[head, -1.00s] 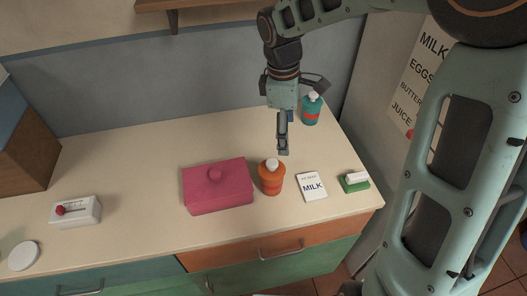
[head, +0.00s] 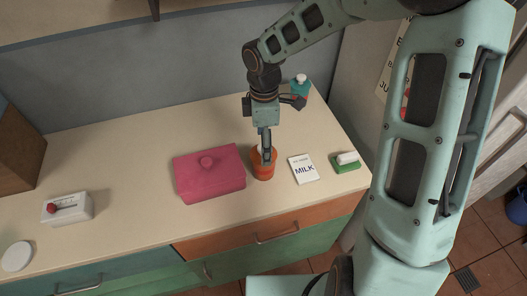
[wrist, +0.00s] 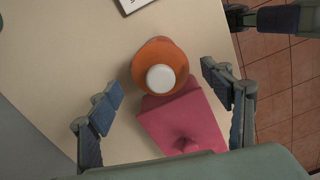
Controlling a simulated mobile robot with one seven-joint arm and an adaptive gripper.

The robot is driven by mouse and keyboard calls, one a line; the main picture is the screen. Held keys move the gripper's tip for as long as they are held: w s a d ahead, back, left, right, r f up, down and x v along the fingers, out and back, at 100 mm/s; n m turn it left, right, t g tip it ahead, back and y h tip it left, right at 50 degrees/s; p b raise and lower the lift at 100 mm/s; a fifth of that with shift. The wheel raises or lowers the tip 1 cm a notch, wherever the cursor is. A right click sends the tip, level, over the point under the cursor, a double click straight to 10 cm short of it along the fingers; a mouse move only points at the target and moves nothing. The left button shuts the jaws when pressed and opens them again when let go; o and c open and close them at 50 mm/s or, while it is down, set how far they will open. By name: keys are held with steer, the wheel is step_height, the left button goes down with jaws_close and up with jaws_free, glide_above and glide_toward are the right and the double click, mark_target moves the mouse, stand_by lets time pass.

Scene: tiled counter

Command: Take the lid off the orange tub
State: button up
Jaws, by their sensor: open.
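The orange tub (head: 262,173) stands upright on the counter, just right of the pink box. Its round orange lid (wrist: 147,55) has a white knob (wrist: 160,78) on top and sits on the tub. My gripper (head: 266,156) points down over the tub and hides much of its top in the head view. In the wrist view my gripper (wrist: 162,90) is open, one blue-padded finger on each side of the knob, with clear gaps. Nothing is between the fingers' pads but the view of the knob and lid; I cannot tell their exact height above it.
The pink box (head: 212,178) with a knob stands close on the left. A milk card (head: 303,169) and a green-and-white sponge or brush (head: 346,162) lie to the right. A teal bottle (head: 300,93) stands behind. The counter's front edge is near.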

steer(key=shift+f, duration=0.85)
steer(key=shift+c, duration=0.4)
steer(key=shift+s, duration=0.1)
steer(key=c, duration=1.6)
steer(key=shift+c, duration=0.2)
